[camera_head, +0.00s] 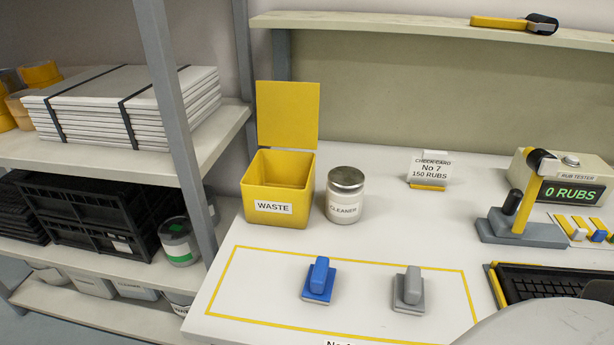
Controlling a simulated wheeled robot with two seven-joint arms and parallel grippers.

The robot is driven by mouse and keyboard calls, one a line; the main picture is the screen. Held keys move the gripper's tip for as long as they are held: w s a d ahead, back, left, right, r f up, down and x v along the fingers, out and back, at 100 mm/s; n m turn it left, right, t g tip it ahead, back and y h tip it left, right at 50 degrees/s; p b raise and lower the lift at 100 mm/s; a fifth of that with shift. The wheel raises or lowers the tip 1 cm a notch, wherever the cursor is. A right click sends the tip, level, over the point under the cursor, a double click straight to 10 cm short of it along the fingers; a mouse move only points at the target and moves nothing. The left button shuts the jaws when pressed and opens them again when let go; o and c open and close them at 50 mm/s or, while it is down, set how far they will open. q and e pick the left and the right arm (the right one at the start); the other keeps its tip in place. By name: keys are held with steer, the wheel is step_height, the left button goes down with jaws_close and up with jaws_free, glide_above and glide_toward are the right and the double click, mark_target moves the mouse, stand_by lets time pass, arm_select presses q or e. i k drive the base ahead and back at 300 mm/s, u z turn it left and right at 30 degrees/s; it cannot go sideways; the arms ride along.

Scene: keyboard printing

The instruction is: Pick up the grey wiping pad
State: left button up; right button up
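The grey wiping pad (408,291) lies flat on the white table, near the right end of a yellow-outlined area, with its upright grip block on top. A blue pad (319,282) of similar shape lies to its left in the same outline. The two pads are apart, and nothing touches the grey one. Neither of my grippers shows in the head view, so I cannot see whether they are open or shut.
Behind the pads stand an open yellow waste bin (275,210) and a cleaner jar (344,196). A check card (429,168) reads 150 rubs. At right are the rub tester (566,178), showing 0 rubs, and a black keyboard (545,283). A grey shelf post (180,125) rises at left.

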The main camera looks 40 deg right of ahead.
mark_target(409, 288)
steer(key=z, duration=1.55)
